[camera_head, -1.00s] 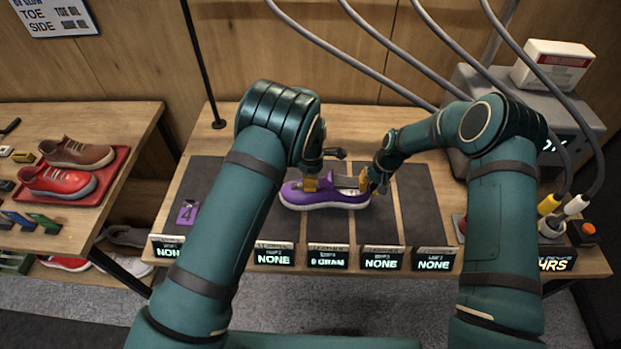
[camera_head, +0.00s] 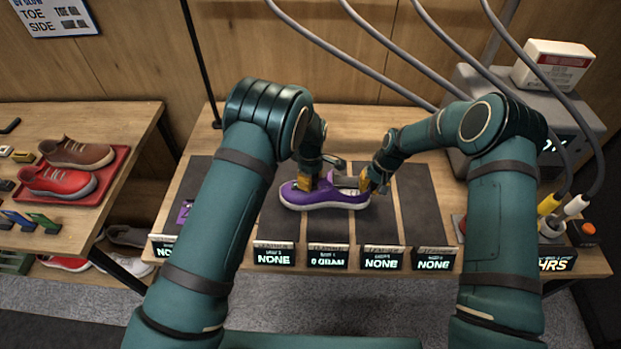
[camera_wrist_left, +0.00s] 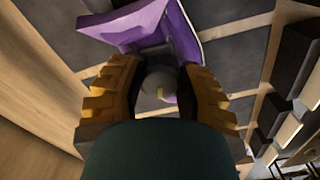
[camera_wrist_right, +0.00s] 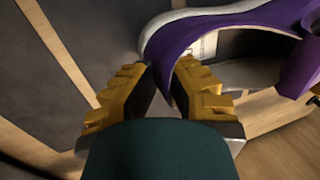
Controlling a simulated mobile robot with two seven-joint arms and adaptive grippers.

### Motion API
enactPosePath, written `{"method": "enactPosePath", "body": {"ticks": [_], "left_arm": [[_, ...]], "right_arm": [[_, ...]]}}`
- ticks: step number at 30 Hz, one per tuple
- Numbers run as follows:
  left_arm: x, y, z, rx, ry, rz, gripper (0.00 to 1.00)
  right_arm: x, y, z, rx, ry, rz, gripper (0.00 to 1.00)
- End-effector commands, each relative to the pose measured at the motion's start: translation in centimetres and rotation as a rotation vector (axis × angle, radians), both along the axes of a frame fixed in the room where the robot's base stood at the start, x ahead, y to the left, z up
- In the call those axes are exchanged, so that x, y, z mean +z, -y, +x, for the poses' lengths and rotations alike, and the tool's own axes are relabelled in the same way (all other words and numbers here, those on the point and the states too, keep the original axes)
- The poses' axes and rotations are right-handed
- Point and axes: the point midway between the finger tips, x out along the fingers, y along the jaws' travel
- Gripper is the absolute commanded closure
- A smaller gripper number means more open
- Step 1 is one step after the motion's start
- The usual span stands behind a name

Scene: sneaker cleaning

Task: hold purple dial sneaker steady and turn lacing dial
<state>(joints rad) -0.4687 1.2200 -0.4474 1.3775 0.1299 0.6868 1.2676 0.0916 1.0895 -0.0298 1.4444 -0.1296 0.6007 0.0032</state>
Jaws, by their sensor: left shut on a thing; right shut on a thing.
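The purple sneaker (camera_head: 322,197) with a white sole lies flat on the dark mats, toe to the left. My left gripper (camera_head: 313,183) is shut on a small grey round dial (camera_wrist_left: 158,84) with a pale mark, at the shoe's upper; the fingers partly hide it, and the purple upper (camera_wrist_left: 175,35) shows beyond. My right gripper (camera_head: 368,184) is shut on the rim of the shoe's right end, where the purple edge (camera_wrist_right: 170,75) runs between its fingertips (camera_wrist_right: 165,88). The dial is hidden in the head view.
Several small displays (camera_head: 328,257) line the bench's front edge. A grey machine (camera_head: 480,95) with a white box (camera_head: 553,65) stands at the right. A red tray (camera_head: 112,175) with shoes sits on the left table. The mat (camera_head: 415,200) right of the sneaker is clear.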

Motion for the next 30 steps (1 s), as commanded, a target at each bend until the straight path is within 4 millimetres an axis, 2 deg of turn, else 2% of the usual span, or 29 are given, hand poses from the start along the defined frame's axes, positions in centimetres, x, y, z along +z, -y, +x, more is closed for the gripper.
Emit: {"method": "enactPosePath", "body": {"ticks": [8, 9, 11, 23, 26, 30], "left_arm": [[-0.1, 0.1, -0.1, 0.000, -0.003, -0.001, 1.00], [-0.1, 0.1, -0.1, 0.000, -0.003, -0.001, 0.52], [-0.1, 0.1, -0.1, 0.000, -0.003, -0.001, 0.31], [0.5, 0.0, 0.0, 0.001, 0.001, 0.000, 0.29], [1.6, 0.1, 0.0, 0.000, 0.001, 0.000, 0.29], [4.3, 0.1, 0.0, 0.001, 0.003, -0.001, 0.29]], "right_arm": [[-0.1, 0.0, -0.1, 0.000, -0.002, 0.001, 1.00], [-0.1, 0.0, -0.1, 0.000, -0.002, 0.001, 1.00], [-0.1, 0.0, -0.1, 0.000, -0.002, 0.001, 1.00], [-0.1, 0.0, -0.1, 0.000, -0.002, 0.000, 1.00], [-0.1, 0.0, -0.1, 0.000, -0.002, 0.000, 1.00], [-0.1, 0.0, -0.1, 0.000, -0.002, 0.000, 1.00]]}}
